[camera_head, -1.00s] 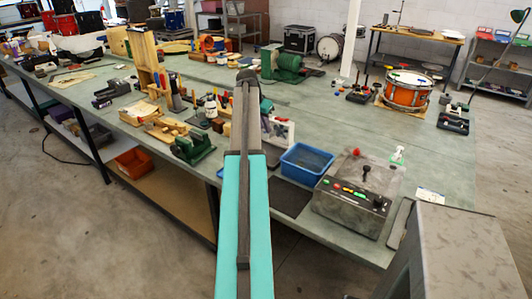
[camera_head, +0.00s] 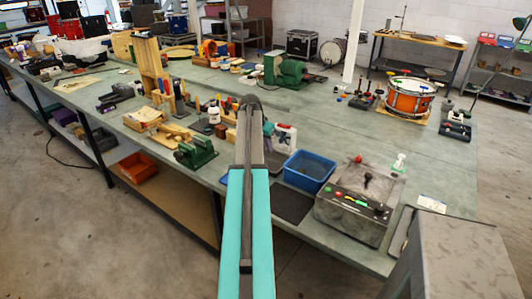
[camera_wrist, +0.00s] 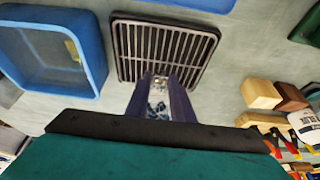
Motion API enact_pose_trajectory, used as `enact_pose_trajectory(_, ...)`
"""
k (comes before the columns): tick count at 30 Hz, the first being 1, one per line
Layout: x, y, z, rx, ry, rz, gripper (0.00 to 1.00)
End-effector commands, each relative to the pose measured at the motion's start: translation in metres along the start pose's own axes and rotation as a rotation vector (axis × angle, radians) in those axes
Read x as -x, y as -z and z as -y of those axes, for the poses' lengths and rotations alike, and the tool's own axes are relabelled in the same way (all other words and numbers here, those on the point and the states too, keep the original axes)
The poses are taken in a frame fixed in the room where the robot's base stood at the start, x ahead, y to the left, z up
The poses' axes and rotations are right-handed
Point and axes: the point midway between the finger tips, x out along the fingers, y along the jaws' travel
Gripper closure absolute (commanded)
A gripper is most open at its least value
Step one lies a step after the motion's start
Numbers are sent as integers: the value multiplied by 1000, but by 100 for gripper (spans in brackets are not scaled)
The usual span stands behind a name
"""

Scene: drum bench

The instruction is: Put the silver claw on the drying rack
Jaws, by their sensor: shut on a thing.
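In the wrist view my gripper (camera_wrist: 160,105) is shut on a small silver piece, the silver claw (camera_wrist: 158,90), which shows between the two dark fingers. Only part of the claw is visible; the fingers cover the rest. The drying rack (camera_wrist: 116,50) is a dark frame with parallel bars. In the wrist view the fingertips overlap the rack's near edge; I cannot tell the height between them. In the head view my own arm hides the gripper and claw, and I cannot make out the rack there.
A blue bin (camera_head: 309,172) stands beside the rack; it also shows in the wrist view (camera_wrist: 99,75). Wooden blocks (camera_wrist: 262,94) and a bottle (camera_wrist: 305,127) are on the other side. A grey control box (camera_head: 350,212) and a dark mat (camera_head: 291,203) are near the bench's front edge.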

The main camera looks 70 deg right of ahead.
Motion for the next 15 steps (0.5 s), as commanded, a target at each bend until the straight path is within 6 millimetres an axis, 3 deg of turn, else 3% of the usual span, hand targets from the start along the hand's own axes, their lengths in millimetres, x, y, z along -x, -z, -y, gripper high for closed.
enact_pose_trajectory(10,-2,-1,0,0,0,0,100)
enact_pose_trajectory(15,-14,-6,0,1,-1,1,100)
